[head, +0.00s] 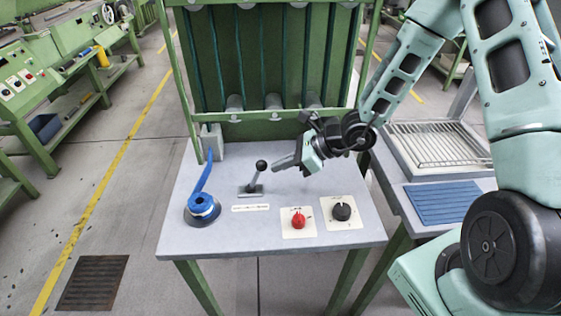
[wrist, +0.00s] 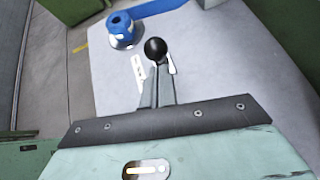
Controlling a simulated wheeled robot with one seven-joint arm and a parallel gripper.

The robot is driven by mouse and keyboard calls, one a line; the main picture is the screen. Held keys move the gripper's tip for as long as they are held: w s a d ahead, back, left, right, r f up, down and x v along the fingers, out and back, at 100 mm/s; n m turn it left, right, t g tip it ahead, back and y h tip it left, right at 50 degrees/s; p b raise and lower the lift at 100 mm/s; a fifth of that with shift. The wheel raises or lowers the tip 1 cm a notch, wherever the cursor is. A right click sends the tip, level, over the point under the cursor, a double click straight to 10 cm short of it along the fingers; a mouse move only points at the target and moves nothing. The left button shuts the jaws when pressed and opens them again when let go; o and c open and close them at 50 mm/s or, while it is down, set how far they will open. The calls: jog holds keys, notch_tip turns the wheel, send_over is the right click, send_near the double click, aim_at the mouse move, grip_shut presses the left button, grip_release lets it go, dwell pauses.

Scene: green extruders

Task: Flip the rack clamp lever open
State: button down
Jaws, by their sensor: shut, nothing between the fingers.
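A lever with a black ball knob (head: 262,165) stands on a small grey base plate (head: 246,192) in the middle of the grey table. It leans slightly right. A blue lever arm (head: 203,177) on a round blue hub (head: 201,204) is at the table's left; the hub also shows in the wrist view (wrist: 122,27). The labels are too small to read, so I cannot tell which is the rack clamp. My gripper (head: 276,166) is shut and empty, just right of the black knob. In the wrist view the knob (wrist: 155,50) appears just beyond my fingertips (wrist: 157,72); contact is unclear.
A red knob (head: 298,219) and a black knob (head: 342,211) sit on white plates at the table's front right. A green rack frame (head: 270,60) rises behind. A side table with a wire grid (head: 437,143) and a blue mat (head: 444,203) stands right.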

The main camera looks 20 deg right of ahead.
jog(key=shift+w+a+r, duration=0.1)
jog(key=shift+a, duration=0.1)
dwell(0.3)
jog(key=w+a+r+g+h+p, duration=0.2)
jog(key=w+a+r+h+p, duration=0.1)
jog(key=a+h+p, duration=0.4)
jog(key=shift+a+n+g+p, duration=0.3)
jog(key=shift+a+p, duration=0.7)
jog(key=shift+p, duration=0.15)
jog(key=shift+a, duration=0.15)
